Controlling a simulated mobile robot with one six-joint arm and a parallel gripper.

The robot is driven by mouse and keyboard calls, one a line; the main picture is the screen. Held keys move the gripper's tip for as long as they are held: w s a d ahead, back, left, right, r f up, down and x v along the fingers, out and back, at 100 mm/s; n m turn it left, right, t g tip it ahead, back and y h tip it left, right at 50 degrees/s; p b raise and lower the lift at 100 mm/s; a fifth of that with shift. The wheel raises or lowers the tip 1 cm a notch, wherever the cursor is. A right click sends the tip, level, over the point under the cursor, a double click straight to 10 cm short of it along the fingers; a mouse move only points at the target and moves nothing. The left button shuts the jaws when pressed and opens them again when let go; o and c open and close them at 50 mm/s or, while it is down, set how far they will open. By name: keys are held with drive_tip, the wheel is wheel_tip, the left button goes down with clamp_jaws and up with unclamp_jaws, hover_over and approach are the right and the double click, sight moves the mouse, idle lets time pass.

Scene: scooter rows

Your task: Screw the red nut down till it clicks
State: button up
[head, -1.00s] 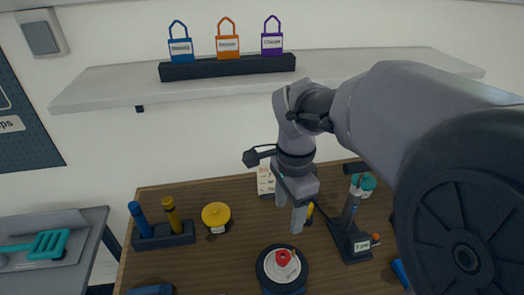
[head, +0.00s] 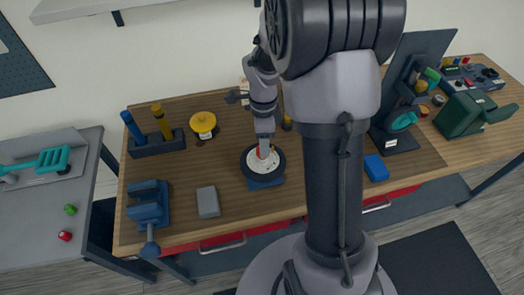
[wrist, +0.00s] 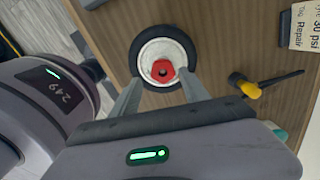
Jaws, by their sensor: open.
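The red nut (wrist: 162,71) sits at the middle of a wheel with a black tyre and pale hub (wrist: 148,48), seen from above in the wrist view. In the head view the wheel (head: 248,173) lies flat on a blue stand (head: 265,184) on the wooden bench. My gripper (wrist: 160,80) is open, pointing down over the wheel. Its two fingers show on either side of the nut's near side, with visible gaps to it. In the head view my gripper (head: 264,150) hides most of the nut, and whether the fingers touch the hub cannot be told.
A screwdriver with a yellow handle (wrist: 250,90) lies right of the wheel in the wrist view. A grey block (head: 208,202), a blue vise (head: 149,205), a yellow-lidded pot (head: 203,123) and a tool holder (head: 157,144) stand left of it. Bare bench (head: 222,160) lies between.

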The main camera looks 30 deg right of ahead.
wheel_tip(320, 180, down, 4)
drive_tip(key=shift+f+b, duration=0.15)
drive_tip(key=shift+b, duration=0.2)
drive_tip(key=shift+f, duration=0.1)
clamp_jaws()
drive_tip(key=m+b, duration=0.2)
drive_tip(key=m, duration=0.1)
drive_tip(key=shift+f, duration=0.15)
drive_tip(key=m+b, duration=0.3)
drive_tip(key=m, duration=0.1)
drive_tip(key=shift+m, duration=0.3)
drive_tip(key=m+b, duration=0.3)
drive_tip(key=m, duration=0.2)
drive_tip(key=shift+s+m+b, duration=0.1)
drive_tip(key=shift+m+b, duration=0.3)
drive_tip(key=shift+m, duration=0.2)
